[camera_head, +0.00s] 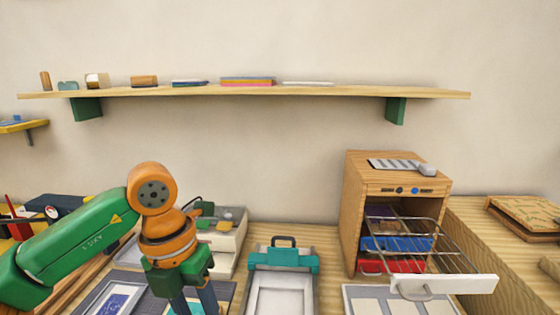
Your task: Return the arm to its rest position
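My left arm, green with orange joints, comes in from the left. Its gripper (194,301) points down over the dark mat area at the front left of the bench. The two dark fingers stand apart, with a teal patch showing behind and between them. The ends of the fingers are at or past the bottom edge, so the tips are not clearly seen. My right arm and gripper are not in view.
A teal-and-white press-like tray (283,260) stands right of the gripper. A wooden cabinet (350,210) has its wire drawer (445,285) pulled out, holding coloured pads behind. A wall shelf (300,92) carries several small items. A white box (229,240) stands behind the gripper.

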